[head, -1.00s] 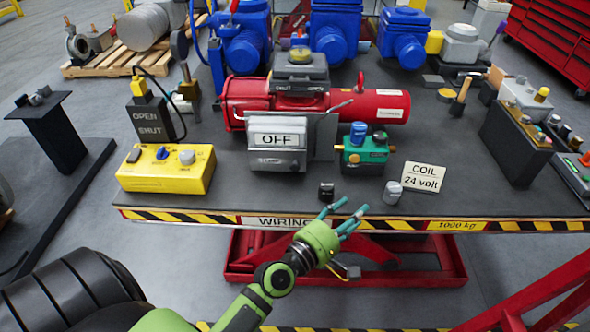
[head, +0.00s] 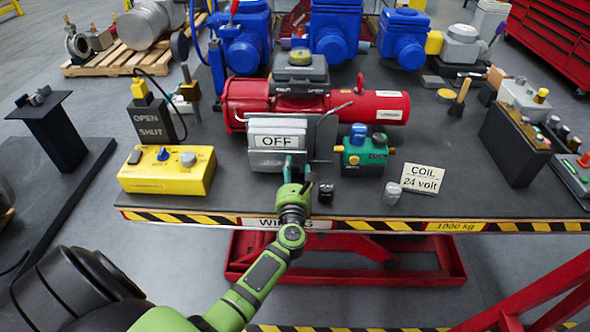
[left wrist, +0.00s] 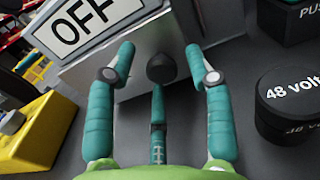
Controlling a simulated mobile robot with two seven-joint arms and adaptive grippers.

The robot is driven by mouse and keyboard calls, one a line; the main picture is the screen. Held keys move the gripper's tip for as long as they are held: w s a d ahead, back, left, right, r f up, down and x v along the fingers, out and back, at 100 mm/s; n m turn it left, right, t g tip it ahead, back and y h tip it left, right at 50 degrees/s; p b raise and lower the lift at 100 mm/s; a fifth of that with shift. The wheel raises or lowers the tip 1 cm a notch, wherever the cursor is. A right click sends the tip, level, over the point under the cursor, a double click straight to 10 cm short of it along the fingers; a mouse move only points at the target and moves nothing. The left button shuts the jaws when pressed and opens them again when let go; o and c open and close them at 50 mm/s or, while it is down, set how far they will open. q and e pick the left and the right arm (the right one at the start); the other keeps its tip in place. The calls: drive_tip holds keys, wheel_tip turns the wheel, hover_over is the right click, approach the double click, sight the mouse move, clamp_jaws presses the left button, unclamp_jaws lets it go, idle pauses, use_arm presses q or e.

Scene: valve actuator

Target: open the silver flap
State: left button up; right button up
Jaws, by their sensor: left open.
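The silver flap (head: 277,140), labelled OFF, is on the front of a silver box (head: 264,160) attached to the red actuator (head: 370,107). It looks closed. In the left wrist view the OFF label (left wrist: 88,22) is at the upper left, with a dark round knob (left wrist: 161,68) on the box face below and right of it. My left gripper (head: 290,170) is at the front of the box, below the OFF label. In the left wrist view its teal fingers (left wrist: 160,80) are spread around the knob, apart from it. My right gripper is not in view.
A yellow control box (head: 170,180) stands to the left. A green device (head: 365,155), a black cap (head: 326,192) and a grey cap (head: 393,193) are to the right. A black 48 volt cap (left wrist: 290,95) is close to the right finger in the wrist view.

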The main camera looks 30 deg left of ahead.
use_arm(q)
drive_tip(key=shift+w+a, duration=0.1)
drive_tip(key=shift+w, duration=0.05)
clamp_jaws()
